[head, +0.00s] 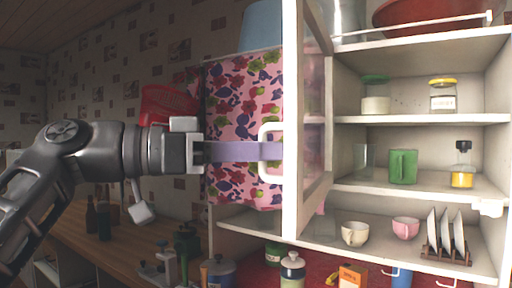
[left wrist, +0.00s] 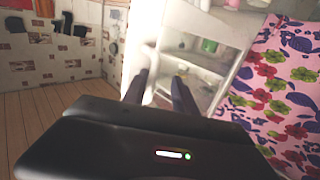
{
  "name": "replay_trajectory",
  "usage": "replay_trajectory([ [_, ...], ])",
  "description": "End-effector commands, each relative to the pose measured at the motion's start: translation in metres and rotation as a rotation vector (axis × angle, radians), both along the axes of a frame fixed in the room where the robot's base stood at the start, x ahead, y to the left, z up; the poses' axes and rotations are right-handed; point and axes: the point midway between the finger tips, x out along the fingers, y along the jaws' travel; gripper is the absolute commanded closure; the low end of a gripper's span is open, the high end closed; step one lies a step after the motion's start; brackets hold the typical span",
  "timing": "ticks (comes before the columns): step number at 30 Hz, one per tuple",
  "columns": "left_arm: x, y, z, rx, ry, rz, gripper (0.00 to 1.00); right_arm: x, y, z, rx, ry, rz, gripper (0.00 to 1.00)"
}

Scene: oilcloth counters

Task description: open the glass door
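The glass door (head: 292,120) has a white frame and stands swung well out from the cabinet, seen almost edge-on in the head view. Its white handle (head: 265,132) is a loop on the door's left side. My left gripper (head: 272,151) reaches the handle from the left, its pale fingers level with the loop's middle. In the left wrist view my left gripper (left wrist: 161,80) has its two dark fingers apart, with the white door frame (left wrist: 185,25) beyond them. I cannot tell whether a finger touches the handle. My right gripper is not in view.
Flower-patterned oilcloth (head: 240,95) covers the surface left of the door. A wooden counter (head: 120,240) with bottles is below my left arm.

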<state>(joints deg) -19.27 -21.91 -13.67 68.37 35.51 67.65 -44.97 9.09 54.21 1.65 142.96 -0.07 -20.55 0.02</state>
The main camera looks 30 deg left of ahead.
Motion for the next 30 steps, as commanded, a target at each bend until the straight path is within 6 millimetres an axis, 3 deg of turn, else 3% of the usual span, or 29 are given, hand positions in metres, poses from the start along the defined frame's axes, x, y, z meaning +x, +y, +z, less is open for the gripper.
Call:
replay_trajectory([
  [14, -0.009, 0.005, 0.003, -0.002, -0.008, -0.004, 0.67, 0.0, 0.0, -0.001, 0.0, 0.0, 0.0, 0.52],
  [25, -0.048, 0.044, 0.003, -0.001, -0.007, -0.003, 0.67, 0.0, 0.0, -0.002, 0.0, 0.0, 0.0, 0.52],
  [30, -0.057, 0.053, 0.002, -0.001, -0.005, -0.004, 0.67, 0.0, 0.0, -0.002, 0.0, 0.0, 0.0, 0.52],
])
